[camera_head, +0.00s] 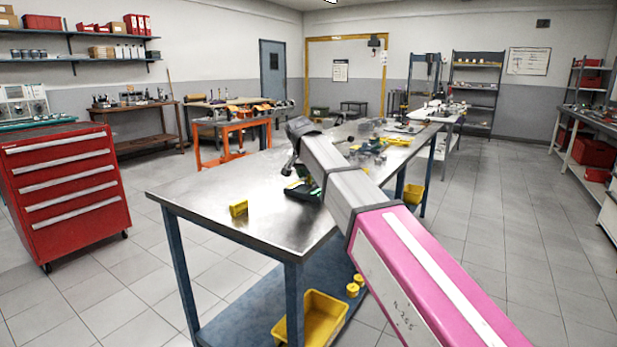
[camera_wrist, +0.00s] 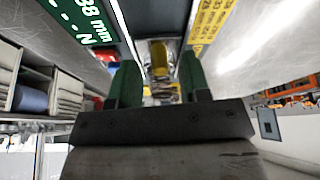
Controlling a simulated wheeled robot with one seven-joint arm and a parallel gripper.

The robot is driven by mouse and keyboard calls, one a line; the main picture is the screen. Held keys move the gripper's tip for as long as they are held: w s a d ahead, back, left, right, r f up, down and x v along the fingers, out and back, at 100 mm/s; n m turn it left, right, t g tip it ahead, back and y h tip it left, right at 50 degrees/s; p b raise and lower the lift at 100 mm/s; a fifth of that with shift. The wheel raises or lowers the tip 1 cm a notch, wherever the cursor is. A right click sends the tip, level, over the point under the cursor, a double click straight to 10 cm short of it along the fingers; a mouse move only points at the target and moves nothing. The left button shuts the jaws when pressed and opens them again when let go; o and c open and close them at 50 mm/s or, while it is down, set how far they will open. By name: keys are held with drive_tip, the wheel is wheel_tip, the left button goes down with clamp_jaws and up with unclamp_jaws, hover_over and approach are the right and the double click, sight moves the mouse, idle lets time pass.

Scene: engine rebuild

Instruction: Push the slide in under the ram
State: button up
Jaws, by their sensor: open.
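My gripper (camera_wrist: 160,78) shows in the wrist view with its two green fingers apart. Between and beyond the fingers is a yellow and bare-metal part (camera_wrist: 158,55) in a narrow gap; I cannot tell whether it is the slide or whether a finger touches it. A green plate (camera_wrist: 78,18) marked "38 mm" lies left of the gap and a yellow lettered plate (camera_wrist: 210,20) lies right of it. In the head view my gripper hangs low over the steel bench, beside a dark green device (camera_head: 303,192) partly hidden by my arm. The ram cannot be made out.
The steel bench (camera_head: 205,192) has a small yellow block (camera_head: 238,208) left of the device and clear metal around it. Several small parts stand farther back. A yellow bin (camera_head: 315,318) is on the lower shelf. A red drawer cabinet (camera_head: 65,190) stands at left.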

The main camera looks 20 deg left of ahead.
drive_tip(key=v, duration=0.9)
drive_tip(key=shift+r, duration=0.3)
drive_tip(key=shift+s, duration=0.1)
